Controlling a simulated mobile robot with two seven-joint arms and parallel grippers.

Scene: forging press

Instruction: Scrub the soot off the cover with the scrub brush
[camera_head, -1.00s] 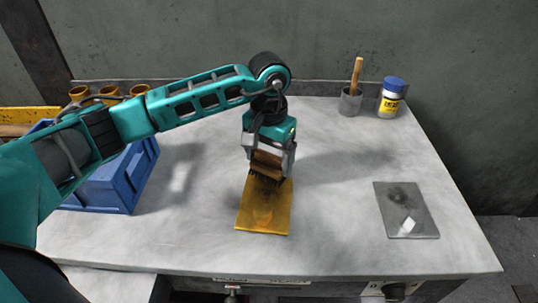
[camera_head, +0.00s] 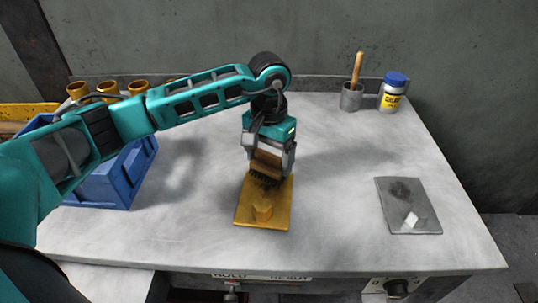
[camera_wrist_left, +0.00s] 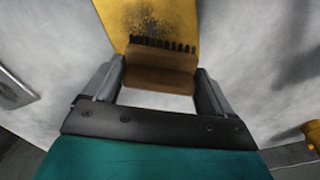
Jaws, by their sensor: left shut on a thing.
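My left gripper (camera_head: 268,155) is shut on the scrub brush (camera_head: 267,163), a brown wooden block with dark bristles. The brush also shows between the fingers in the left wrist view (camera_wrist_left: 160,75). The bristles are at the far part of the yellow cover (camera_head: 248,212), which lies flat on the table. I cannot tell whether they touch it. Dark soot (camera_wrist_left: 160,18) shows on the cover by the bristles in the left wrist view. My right gripper is not in view.
A blue crate (camera_head: 112,188) stands on the left, with several brass cups behind. A grey plate (camera_head: 415,212) with a dark smudge and a white piece lies right. A cup (camera_head: 351,98) with a wooden-handled tool and a blue-capped jar (camera_head: 391,96) stand at the back right.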

